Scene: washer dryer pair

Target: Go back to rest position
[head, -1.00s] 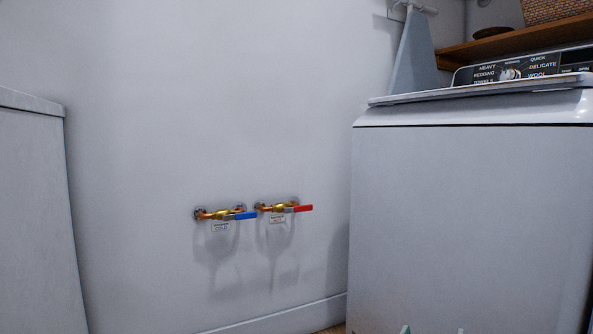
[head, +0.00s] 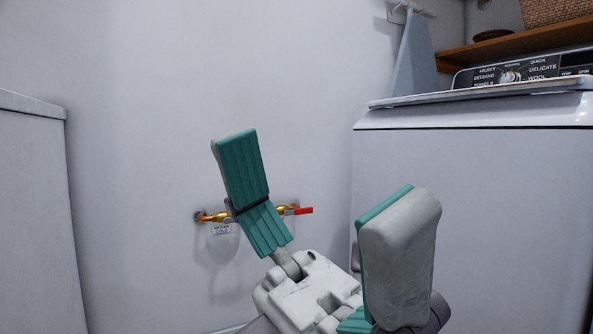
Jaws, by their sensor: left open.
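My left gripper (head: 315,210) has come up in the lower middle of the head view. Its two green-padded fingers are spread wide with nothing between them. It is in front of the wall valves and hides much of them. The brass cold valve (head: 212,217) shows left of the near finger, with its label below. The red handle (head: 303,211) of the other valve shows between the fingers. The blue handle is hidden. My right gripper is not in view.
A white washer (head: 500,200) with a dial panel (head: 520,70) stands at the right, close to the gripper's right finger. Another white appliance (head: 30,210) is at the left edge. A wooden shelf (head: 510,43) with a basket (head: 556,10) is above the washer.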

